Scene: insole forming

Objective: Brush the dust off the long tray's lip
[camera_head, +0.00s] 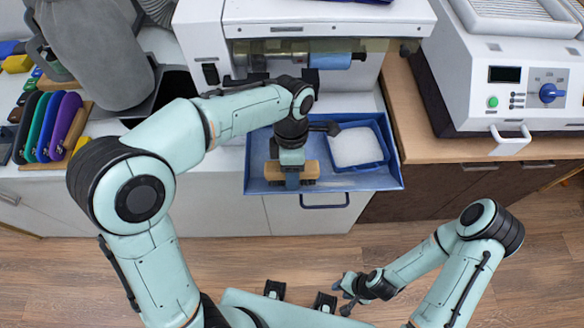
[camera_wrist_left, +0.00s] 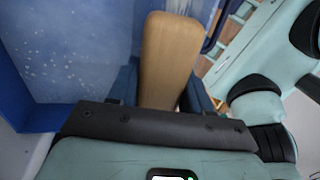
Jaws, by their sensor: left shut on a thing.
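The long blue tray (camera_head: 393,172) sits at the front of the white machine. My left gripper (camera_head: 291,178) is over the left part of the tray, shut on a brush (camera_head: 272,170) with a wooden body. In the left wrist view the brush's wooden part (camera_wrist_left: 170,60) stands out between the fingers, and white specks of dust lie on the blue tray surface (camera_wrist_left: 75,60). The brush's bristles are mostly hidden, so I cannot tell whether they touch the lip. My right gripper (camera_head: 350,290) is low in the head view, away from the tray; its opening is unclear.
A smaller blue square container with a white pad or fill (camera_head: 356,147) sits in the tray's right half. The white machine (camera_head: 300,20) stands behind. Coloured insoles (camera_head: 50,125) stand at left. The floor in front is clear.

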